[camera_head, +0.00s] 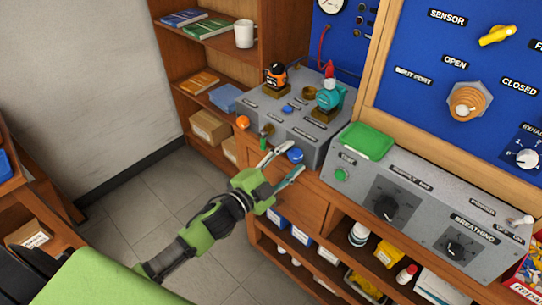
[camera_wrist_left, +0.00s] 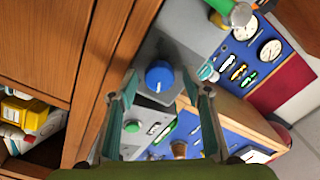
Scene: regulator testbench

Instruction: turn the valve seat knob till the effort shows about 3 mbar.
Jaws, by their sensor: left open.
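A blue round knob (camera_head: 295,155) sits on the front face of the grey test box (camera_head: 300,134); its label is too small to read, so I cannot confirm it is the valve seat knob. My left gripper (camera_head: 290,163) is open, with its fingers near this knob. In the left wrist view the blue knob (camera_wrist_left: 159,75) appears between and beyond the two open fingertips (camera_wrist_left: 162,88); I see no clear contact. White gauges show on the blue panel (camera_head: 330,5), also in the wrist view (camera_wrist_left: 270,50); their readings cannot be made out. My right gripper is not in view.
An orange knob (camera_head: 243,122) and a green-handled part (camera_head: 264,140) stick out left of the blue knob. A teal regulator (camera_head: 330,96) stands on the box. A control box with a green tray (camera_head: 366,141) is at right. The floor (camera_head: 150,200) at left is clear.

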